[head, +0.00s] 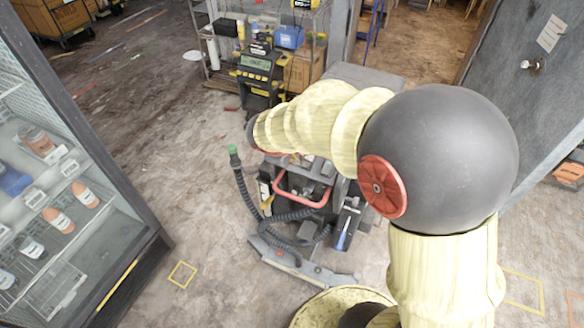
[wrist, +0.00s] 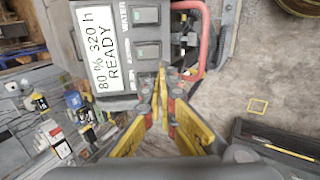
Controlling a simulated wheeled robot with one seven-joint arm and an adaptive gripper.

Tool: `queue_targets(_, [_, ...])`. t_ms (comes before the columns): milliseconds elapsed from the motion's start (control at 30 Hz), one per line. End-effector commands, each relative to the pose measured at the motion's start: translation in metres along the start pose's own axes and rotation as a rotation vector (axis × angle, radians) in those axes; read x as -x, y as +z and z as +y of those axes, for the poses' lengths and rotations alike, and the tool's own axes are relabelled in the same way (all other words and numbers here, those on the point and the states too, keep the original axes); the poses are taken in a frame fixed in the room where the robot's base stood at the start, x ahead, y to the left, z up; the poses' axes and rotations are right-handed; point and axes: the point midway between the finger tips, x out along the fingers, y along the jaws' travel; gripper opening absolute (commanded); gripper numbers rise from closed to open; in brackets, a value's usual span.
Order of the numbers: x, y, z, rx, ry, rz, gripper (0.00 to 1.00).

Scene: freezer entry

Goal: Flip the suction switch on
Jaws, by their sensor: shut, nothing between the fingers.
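The grey control panel (wrist: 98,104) fills the upper left of the wrist view, turned sideways. Its white display (wrist: 95,48) reads "80 % 320 h READY". Dark switches with small green patches sit beside it: a top one (wrist: 146,15) labelled WATER and a middle one (wrist: 147,50). A lower one is partly covered by my fingers; I cannot read which is suction. My gripper (wrist: 163,78) is shut and empty, its fingertips close to the panel's switch edge; contact cannot be told. The head view shows the floor machine (head: 290,258), its panel and my gripper hidden by my arm.
A red handle (wrist: 203,40) curves beside the panel. A black hose (head: 248,195) hangs at the machine's left. A glass-fronted freezer (head: 120,215) stands left, and shelving (head: 213,70) with a yellow-and-black device (head: 258,66) stands behind. Floor between freezer and machine is clear.

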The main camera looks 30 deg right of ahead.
Motion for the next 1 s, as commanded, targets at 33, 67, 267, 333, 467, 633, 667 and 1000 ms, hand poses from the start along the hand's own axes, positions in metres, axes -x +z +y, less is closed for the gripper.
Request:
queue_targets(33, [0.0, -0.001, 0.0, -0.001, -0.001, 0.002, 0.0])
queue_targets(67, [0.0, -0.001, 0.0, 0.0, -0.001, 0.002, 0.0])
queue_targets(267, [0.0, 0.0, 0.0, -0.002, -0.001, 0.001, 0.0])
queue_targets(333, [-0.002, 0.0, -0.001, -0.002, -0.002, 0.001, 0.0])
queue_targets(467, [-0.013, 0.0, -0.001, -0.001, -0.002, -0.001, 0.0])
queue_targets(633, [-0.044, 0.001, -0.002, -0.002, -0.004, -0.003, 0.0])
queue_targets(667, [-0.05, 0.001, -0.002, -0.002, -0.004, -0.002, 0.0])
queue_targets(1000, [-0.113, 0.001, -0.002, -0.001, -0.003, -0.001, 0.0])
